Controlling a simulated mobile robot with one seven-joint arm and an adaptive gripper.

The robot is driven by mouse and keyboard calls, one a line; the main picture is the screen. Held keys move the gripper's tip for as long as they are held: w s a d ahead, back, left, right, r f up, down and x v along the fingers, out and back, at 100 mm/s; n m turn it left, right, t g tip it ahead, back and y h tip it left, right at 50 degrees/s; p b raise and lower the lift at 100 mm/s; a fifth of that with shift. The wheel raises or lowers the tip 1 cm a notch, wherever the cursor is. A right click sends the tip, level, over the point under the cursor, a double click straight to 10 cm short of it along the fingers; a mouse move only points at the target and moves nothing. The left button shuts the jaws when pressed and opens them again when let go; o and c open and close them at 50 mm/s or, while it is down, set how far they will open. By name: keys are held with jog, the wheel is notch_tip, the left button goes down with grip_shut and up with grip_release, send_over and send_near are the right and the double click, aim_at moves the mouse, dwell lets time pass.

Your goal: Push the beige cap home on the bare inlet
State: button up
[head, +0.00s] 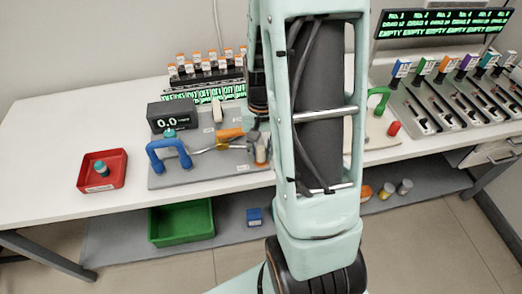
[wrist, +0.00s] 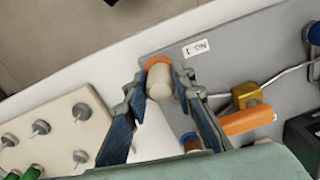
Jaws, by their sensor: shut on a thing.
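In the wrist view my gripper (wrist: 160,84) is shut on the beige cap (wrist: 160,84), a short pale cylinder between the two fingertips. An orange part (wrist: 157,62) shows just beyond the cap, at the edge of the grey board (wrist: 236,60). I cannot tell whether the cap touches it or how far it is seated; the bare inlet cannot be clearly made out. In the head view the beige and orange pieces show small beside my arm (head: 261,152), at the right of the grey board (head: 205,178), and my gripper is mostly hidden.
On the board stand a blue arched handle (head: 168,152), an orange cylinder (head: 230,134) and a display reading 0.0 (head: 172,114). A red tray (head: 102,183) sits left. A beige panel with metal knobs (wrist: 55,130) lies left in the wrist view. White table is clear at far left.

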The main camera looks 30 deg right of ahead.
aim_at(261, 149)
jog(key=shift+f, duration=0.25)
jog(key=o, duration=1.1)
jog(key=shift+r, duration=0.1)
jog(key=shift+o, duration=0.2)
notch_tip(261, 149, up, 12)
